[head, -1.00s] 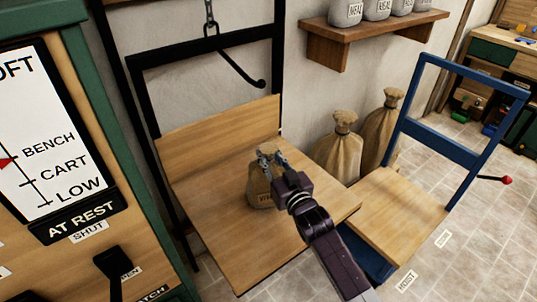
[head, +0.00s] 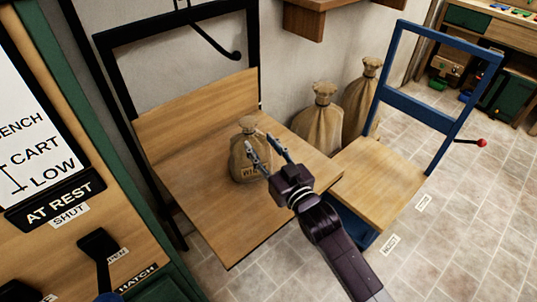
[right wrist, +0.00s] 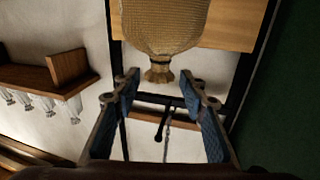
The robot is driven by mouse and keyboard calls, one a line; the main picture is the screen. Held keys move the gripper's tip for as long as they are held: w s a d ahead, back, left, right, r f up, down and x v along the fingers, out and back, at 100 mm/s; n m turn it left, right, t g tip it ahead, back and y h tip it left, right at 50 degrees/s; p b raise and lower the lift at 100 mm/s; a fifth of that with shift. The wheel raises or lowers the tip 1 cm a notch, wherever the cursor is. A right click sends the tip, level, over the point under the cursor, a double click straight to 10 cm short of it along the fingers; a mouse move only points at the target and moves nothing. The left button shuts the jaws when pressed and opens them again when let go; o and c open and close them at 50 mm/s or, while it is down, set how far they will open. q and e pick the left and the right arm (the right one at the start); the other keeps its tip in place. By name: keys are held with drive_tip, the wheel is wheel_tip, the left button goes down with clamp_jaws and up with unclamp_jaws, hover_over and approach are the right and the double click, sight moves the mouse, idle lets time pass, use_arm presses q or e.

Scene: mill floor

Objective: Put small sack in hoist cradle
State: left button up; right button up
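The small sack (head: 241,166) is tan burlap with a tied neck and dark lettering partly visible. It stands upright on the wooden platform of the black-framed hoist cradle (head: 222,235), near the middle. My right gripper (head: 268,146) is open and empty, just right of the sack's neck, with its fingers apart. In the right wrist view the sack (right wrist: 165,25) shows upside down beyond the two open fingers (right wrist: 160,90), with a gap between. My left gripper is not in view.
A blue cart (head: 377,187) with a wooden deck stands right of the cradle. Two larger sacks (head: 320,118) stand behind it by the wall.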

drive_tip(key=shift+v, duration=1.95)
